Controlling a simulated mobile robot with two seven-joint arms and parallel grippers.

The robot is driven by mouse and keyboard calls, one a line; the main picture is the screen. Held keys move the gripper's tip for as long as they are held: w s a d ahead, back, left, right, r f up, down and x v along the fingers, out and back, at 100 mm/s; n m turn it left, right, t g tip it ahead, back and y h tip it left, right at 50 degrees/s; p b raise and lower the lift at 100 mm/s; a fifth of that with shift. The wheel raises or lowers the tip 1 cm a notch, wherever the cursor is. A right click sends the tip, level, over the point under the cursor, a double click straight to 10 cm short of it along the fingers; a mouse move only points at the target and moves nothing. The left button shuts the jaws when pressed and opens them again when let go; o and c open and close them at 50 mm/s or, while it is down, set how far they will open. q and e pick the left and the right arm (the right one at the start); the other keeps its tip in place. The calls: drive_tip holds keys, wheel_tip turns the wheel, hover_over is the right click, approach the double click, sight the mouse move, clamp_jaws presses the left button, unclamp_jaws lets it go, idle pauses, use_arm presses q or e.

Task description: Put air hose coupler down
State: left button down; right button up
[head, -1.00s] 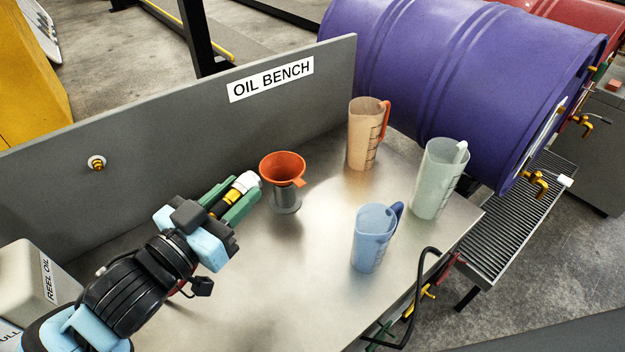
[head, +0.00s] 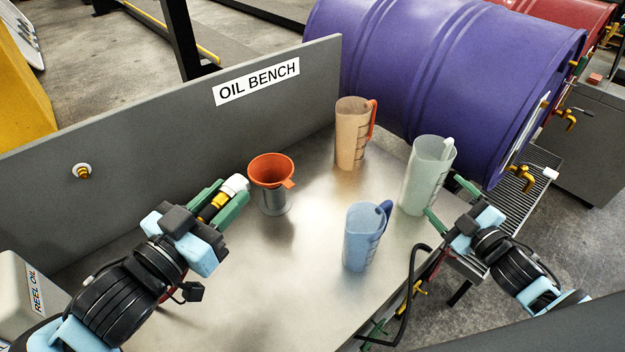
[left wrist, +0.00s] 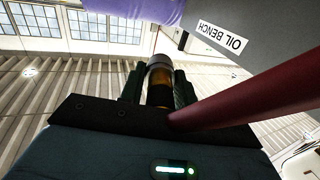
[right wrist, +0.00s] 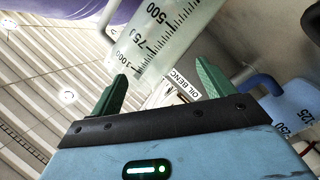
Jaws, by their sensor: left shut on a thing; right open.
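The air hose coupler (head: 221,201) is a brass-coloured piece with a whitish-grey end. My left gripper (head: 220,203) is shut on it, above the left part of the bench and just left of the orange funnel. In the left wrist view the coupler (left wrist: 158,84) sits between the green fingers, and a dark red hose (left wrist: 250,100) runs close past it. My right gripper (head: 441,199) is open and empty at the bench's right edge, near the translucent jug. In the right wrist view its two green fingers (right wrist: 160,92) stand wide apart.
An orange funnel (head: 271,170) stands in a grey holder on the metal bench (head: 300,290). Peach (head: 350,135), translucent (head: 425,180) and blue (head: 361,240) jugs stand to the right. A brass fitting (head: 83,171) is on the back panel (head: 150,150). The front middle of the bench is clear.

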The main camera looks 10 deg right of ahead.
drive_tip(key=a+r+n+g+y, duration=0.2)
drive_tip(key=a+r+n+y, duration=1)
drive_tip(key=a+r+n, duration=0.3)
drive_tip(key=n+g, duration=1)
drive_tip(key=n, duration=0.9)
approach(234, 188)
drive_tip(key=shift+s+d+r+h, duration=0.15)
drive_tip(key=shift+d+r, duration=0.1)
drive_tip(key=shift+d, duration=0.2)
drive_tip(key=shift+s+d+r+h, duration=0.15)
drive_tip(key=shift+d+r, duration=0.15)
drive_tip(key=shift+d, duration=0.2)
drive_tip(key=shift+w, duration=0.1)
drive_tip(key=x, duration=1.2)
drive_tip(key=shift+f, duration=0.1)
drive_tip(key=shift+c, duration=0.4)
